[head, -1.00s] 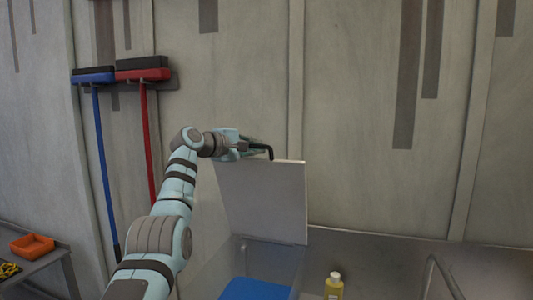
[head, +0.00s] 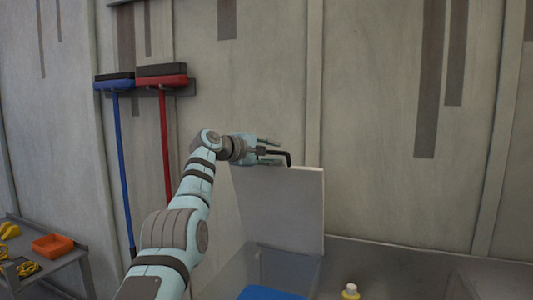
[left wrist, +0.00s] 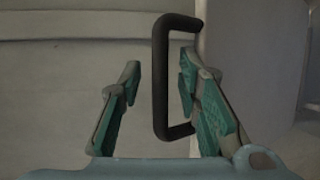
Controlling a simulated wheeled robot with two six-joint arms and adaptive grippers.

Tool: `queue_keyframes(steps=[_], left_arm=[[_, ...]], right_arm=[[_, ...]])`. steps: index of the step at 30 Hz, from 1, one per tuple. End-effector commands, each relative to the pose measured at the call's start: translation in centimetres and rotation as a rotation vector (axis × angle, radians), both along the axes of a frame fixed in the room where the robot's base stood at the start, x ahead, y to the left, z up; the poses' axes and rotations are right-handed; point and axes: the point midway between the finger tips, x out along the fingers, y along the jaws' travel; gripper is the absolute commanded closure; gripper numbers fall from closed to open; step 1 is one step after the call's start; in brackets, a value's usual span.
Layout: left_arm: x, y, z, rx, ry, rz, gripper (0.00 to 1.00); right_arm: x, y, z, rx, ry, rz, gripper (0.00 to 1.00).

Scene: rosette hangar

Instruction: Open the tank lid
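The tank lid (head: 285,212) is a pale flat panel standing raised, close to upright, at the back of the clear-walled tank (head: 262,266). Its black bar handle (head: 288,157) is at the top edge. It also shows in the left wrist view as a black bracket-shaped handle (left wrist: 160,85). My left gripper (head: 270,149) is at the handle. In the left wrist view my left gripper (left wrist: 159,88) has its fingers apart, with the bar between them, nearer the right finger; a gap shows on the left. My right gripper is not in view.
Something blue (head: 268,293) shows low in the tank. A side table (head: 60,265) with an orange bin (head: 60,245) is at the left. A blue broom (head: 122,165) and a red broom (head: 164,140) hang on the wall behind.

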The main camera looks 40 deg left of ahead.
Motion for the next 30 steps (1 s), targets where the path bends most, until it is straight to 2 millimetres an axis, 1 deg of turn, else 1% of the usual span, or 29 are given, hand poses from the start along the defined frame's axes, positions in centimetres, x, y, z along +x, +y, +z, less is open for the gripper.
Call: queue_keyframes(steps=[5,8,15,18,22,30], left_arm=[[-1.4,0.6,0.3,0.001,-0.004,0.007,0.69],[-2.9,0.4,0.5,0.008,0.0,0.004,0.69],[-9.3,0.8,1.7,0.006,0.002,0.005,0.69],[-10.9,1.0,2.1,0.002,0.0,0.005,0.69],[-11.7,0.9,2.3,0.001,0.001,0.002,0.69],[-11.7,0.9,2.3,0.0,0.0,0.001,0.69]], right_arm=[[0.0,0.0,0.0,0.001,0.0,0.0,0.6],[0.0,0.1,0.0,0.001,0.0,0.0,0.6],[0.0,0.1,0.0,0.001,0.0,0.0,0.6],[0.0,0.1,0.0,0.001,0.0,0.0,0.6],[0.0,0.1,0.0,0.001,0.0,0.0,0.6],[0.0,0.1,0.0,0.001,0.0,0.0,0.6]])
